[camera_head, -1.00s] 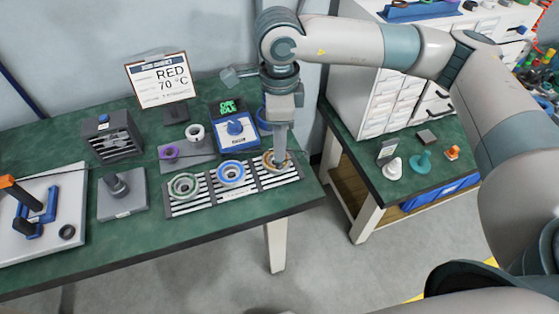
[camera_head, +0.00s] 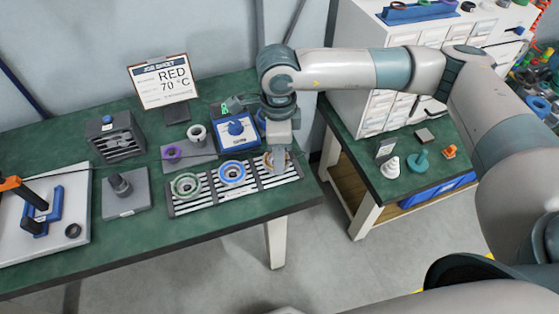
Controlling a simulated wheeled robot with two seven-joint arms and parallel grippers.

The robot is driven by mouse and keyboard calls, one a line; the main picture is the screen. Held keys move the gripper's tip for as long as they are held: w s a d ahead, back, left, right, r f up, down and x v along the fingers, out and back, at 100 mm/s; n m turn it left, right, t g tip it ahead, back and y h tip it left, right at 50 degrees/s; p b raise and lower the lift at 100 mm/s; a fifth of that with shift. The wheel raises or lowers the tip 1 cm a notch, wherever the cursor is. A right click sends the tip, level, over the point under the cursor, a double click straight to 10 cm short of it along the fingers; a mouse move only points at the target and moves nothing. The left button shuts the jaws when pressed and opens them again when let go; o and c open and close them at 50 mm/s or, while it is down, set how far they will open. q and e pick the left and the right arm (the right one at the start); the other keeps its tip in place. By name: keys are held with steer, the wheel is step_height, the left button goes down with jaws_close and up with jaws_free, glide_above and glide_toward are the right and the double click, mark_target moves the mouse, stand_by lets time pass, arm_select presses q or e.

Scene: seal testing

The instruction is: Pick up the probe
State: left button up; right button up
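No object is marked as the probe. A dark upright cylinder (camera_head: 120,184) stands in a grey square block (camera_head: 126,203) on the green bench and may be it, but I cannot be sure. My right gripper (camera_head: 278,163) points down over the right end of the slotted rack (camera_head: 250,193), at the brown-orange ring (camera_head: 268,161). The gripper partly hides that ring, and I cannot tell whether the fingers are open or shut, or touch it. A green ring (camera_head: 186,184) and a blue ring (camera_head: 231,172) sit left of it on the rack. My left gripper is out of view.
A blue-topped control box (camera_head: 238,130) stands behind the rack, with a job sheet (camera_head: 161,82) reading RED 70 °C behind left. A slotted grey box (camera_head: 115,138) and an orange-handled press (camera_head: 22,193) are at left. A second bench (camera_head: 420,175) with small parts is at right.

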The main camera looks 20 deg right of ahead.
stand_by(0.4)
jaws_close()
steer(key=shift+r, duration=0.1)
